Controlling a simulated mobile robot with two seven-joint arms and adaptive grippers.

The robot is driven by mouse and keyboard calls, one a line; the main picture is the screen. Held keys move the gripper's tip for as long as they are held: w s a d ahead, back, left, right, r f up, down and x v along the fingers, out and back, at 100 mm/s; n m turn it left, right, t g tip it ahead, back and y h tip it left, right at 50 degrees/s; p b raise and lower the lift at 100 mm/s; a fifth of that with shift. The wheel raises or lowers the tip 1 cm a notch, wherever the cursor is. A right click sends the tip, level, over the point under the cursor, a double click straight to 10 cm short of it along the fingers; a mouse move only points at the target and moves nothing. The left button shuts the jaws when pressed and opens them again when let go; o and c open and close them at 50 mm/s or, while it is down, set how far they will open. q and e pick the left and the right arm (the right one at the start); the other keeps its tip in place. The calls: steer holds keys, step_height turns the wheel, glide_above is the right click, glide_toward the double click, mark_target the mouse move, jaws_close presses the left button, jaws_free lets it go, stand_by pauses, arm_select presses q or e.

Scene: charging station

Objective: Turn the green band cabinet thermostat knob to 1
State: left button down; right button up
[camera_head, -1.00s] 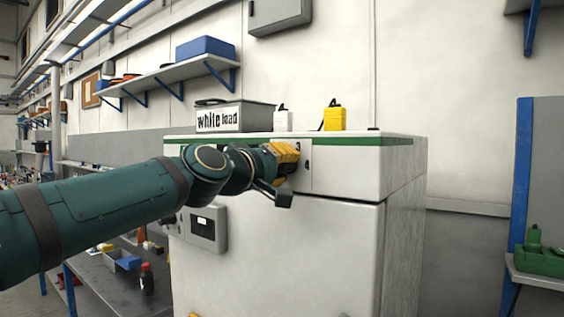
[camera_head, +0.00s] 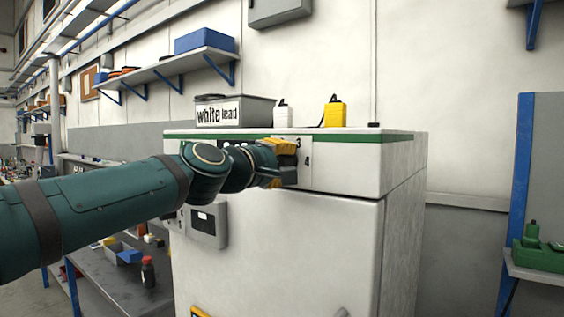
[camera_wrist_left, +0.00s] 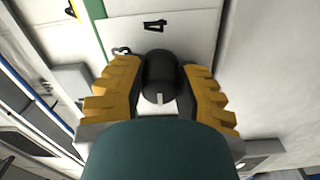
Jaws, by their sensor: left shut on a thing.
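The white cabinet (camera_head: 285,245) has a green band (camera_head: 345,138) along its top front edge. The dark thermostat knob (camera_wrist_left: 161,82) sits on a pale dial plate (camera_wrist_left: 200,25) in the left wrist view. A white mark shows on the knob's lower side in that view. The digits 4 (camera_wrist_left: 154,26) and 3 (camera_wrist_left: 121,51) are printed around it. My left gripper (camera_head: 285,161) is at the cabinet's upper front, its yellow fingers shut on the knob from both sides. In the head view the gripper hides the knob; digits 3 and 4 show beside it. My right gripper is out of view.
On the cabinet top stand a grey "white lead" box (camera_head: 236,112), a white container (camera_head: 283,116) and a yellow one (camera_head: 335,114). A grey panel box (camera_head: 204,222) juts from the front below my left arm. A blue-framed shelf (camera_head: 520,200) stands at right.

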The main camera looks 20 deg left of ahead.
arm_select(q)
steer(key=shift+d+f, duration=0.15)
steer(key=c, duration=0.6)
jaws_free()
steer(key=shift+s, duration=0.2)
steer(key=v, duration=1.1)
steer(key=shift+s, duration=0.3)
steer(key=shift+a, duration=0.2)
